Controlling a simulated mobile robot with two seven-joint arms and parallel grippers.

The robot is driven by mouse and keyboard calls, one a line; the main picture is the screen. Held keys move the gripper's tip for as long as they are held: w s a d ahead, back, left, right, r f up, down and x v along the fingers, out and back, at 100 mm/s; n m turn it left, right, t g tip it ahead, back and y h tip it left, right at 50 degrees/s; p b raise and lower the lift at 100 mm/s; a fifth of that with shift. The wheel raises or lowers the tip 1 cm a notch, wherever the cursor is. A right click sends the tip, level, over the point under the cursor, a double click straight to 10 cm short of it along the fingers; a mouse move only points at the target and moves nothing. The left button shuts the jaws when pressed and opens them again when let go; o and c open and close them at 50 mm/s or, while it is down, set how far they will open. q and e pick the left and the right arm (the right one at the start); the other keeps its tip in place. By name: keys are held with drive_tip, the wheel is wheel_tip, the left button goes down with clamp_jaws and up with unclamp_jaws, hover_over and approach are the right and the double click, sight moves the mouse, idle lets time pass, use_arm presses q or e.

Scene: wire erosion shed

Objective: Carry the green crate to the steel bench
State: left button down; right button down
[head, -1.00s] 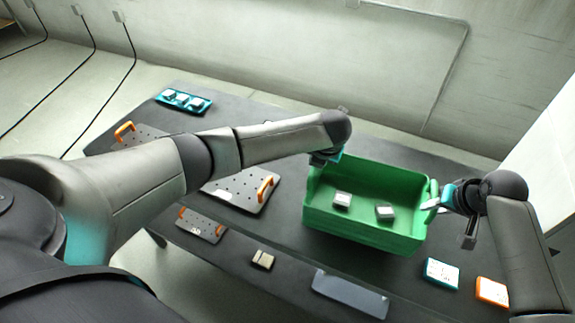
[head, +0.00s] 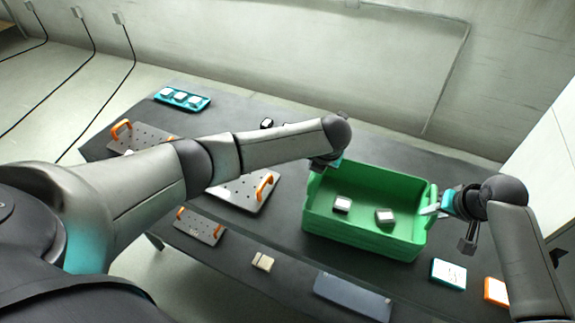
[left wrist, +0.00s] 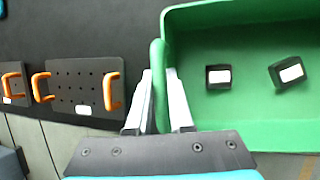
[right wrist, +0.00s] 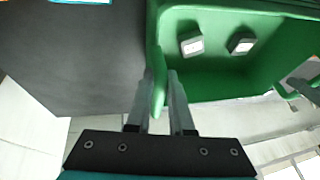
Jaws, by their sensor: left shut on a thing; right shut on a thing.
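The green crate (head: 350,234) is at the right of the head view, over the front part of a dark table, with two small grey-and-white blocks (head: 342,204) inside. I cannot tell whether the crate touches the table. No surface is clearly identifiable as the steel bench.
The dark table (head: 275,222) holds a teal tray (head: 182,99) of white-topped blocks and perforated plates with orange handles (head: 240,190). Along the front lie a beige block (head: 263,261), a blue-grey sheet (head: 352,297), a teal-edged box (head: 449,273) and an orange-edged box (head: 496,290).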

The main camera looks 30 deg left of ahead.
use_arm(q)
drive_tip(key=shift+w+f+b, duration=0.1)
drive_tip(key=shift+f+b, duration=0.35)
drive_tip(key=shift+b, duration=0.05)
use_arm(e)
drive_tip(key=shift+w+f, duration=0.1)
drive_tip(key=shift+f, duration=0.35)
use_arm(q)
drive_tip(key=c, duration=0.8)
unclamp_jaws()
use_arm(e)
drive_tip(key=c, duration=0.8)
unclamp_jaws()
use_arm(q)
drive_tip(key=v, duration=1.2)
use_arm(e)
drive_tip(key=v, duration=1.2)
